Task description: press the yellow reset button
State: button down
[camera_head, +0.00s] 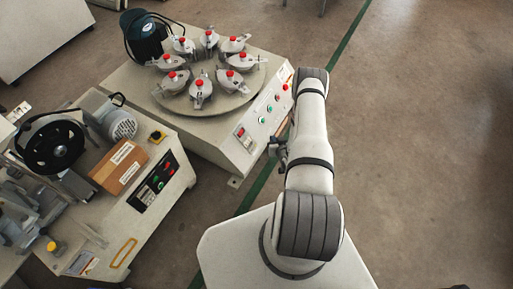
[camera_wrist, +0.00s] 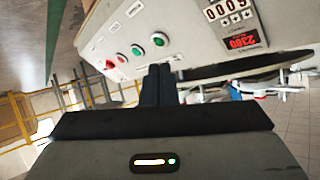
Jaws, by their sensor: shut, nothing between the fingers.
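No button that I can identify as the yellow reset button shows on the panel near my gripper. My gripper (camera_wrist: 160,84) is shut and empty, its dark fingertips in front of the white control panel (camera_wrist: 188,60). That panel carries two green buttons, one nearer the fingertips (camera_wrist: 160,39) and one beside it (camera_wrist: 136,51), and a red one (camera_wrist: 110,65). In the head view, a small yellow piece with a dark centre (camera_head: 157,136) sits on the left machine, and a yellow knob (camera_head: 52,246) is at its lower left. I cannot tell whether either is the reset button.
The left machine (camera_head: 165,200) has a brown block (camera_head: 119,166), a black wheel (camera_head: 52,146) and a yellow handle (camera_head: 123,253). Open floor (camera_head: 430,130) lies to the right.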

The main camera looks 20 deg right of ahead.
aim_at(255, 145)
jog(key=shift+s+a+f, duration=0.15)
jog(key=shift+s+f, duration=0.35)
jog(key=shift+f, duration=0.1)
jog(key=shift+s+a+f, duration=0.15)
jog(key=shift+s+f, duration=0.3)
jog(key=shift+f, duration=0.15)
jog(key=w+a+f+b, duration=0.4)
jog(key=w+f+b, duration=0.1)
jog(key=shift+w+f+b, duration=0.2)
jog(key=shift+f+b, duration=0.1)
jog(key=shift+a, duration=0.1)
jog(key=shift+f, duration=0.1)
dwell(1.3)
jog(key=shift+w+a+f+b, duration=0.15)
jog(key=shift+w+a+b, duration=0.05)
jog(key=shift+b, duration=0.15)
